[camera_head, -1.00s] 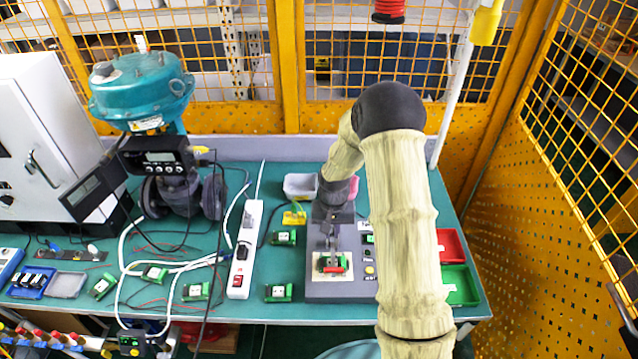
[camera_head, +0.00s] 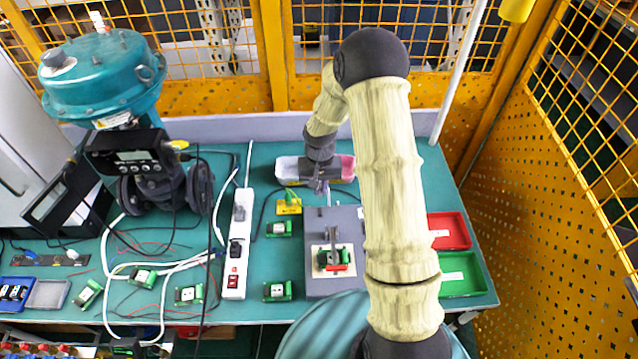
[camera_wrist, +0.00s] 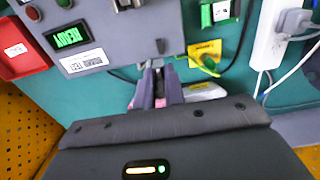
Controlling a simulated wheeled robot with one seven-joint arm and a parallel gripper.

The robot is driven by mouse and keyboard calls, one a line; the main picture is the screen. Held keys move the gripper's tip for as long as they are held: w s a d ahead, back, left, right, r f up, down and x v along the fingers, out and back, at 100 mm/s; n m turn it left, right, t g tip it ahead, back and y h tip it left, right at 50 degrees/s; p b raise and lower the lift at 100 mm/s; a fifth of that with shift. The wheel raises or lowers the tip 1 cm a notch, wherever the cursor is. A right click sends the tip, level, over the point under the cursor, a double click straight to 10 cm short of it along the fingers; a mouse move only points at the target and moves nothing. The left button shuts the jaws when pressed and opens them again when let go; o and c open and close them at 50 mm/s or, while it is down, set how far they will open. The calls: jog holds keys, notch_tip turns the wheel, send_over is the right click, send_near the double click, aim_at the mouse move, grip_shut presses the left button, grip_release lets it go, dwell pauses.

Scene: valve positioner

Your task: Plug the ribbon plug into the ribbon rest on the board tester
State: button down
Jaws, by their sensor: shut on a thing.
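The grey board tester (camera_head: 350,285) stands on the bench below my gripper (camera_head: 322,188) in the head view. In the wrist view its panel (camera_wrist: 115,45) shows a lit green display. My gripper (camera_wrist: 157,72) is at the tester's back edge, with its two dark fingers shut on a small grey piece, the ribbon plug (camera_wrist: 156,66). The fingers hide most of the plug. I cannot make out the ribbon rest, nor whether the plug touches it. A green board (camera_head: 335,258) with a red-handled clamp sits on the tester's pale front plate.
A yellow tag (camera_head: 289,207) with a green cable lies left of the tester. Loose green boards (camera_head: 277,291) and a white power strip (camera_head: 237,250) lie further left. Red (camera_head: 448,231) and green (camera_head: 462,275) trays are at right.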

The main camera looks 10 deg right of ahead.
jog(key=shift+f, duration=0.1)
jog(key=b, duration=0.6)
send_over(320, 212)
jog(key=shift+f, duration=3.85)
jog(key=shift+s+f, duration=0.15)
jog(key=shift+f, duration=0.5)
jog(key=c, duration=1.1)
grip_release()
jog(key=shift+r, duration=0.15)
jog(key=shift+r+p, duration=2.35)
jog(key=shift+r, duration=1.05)
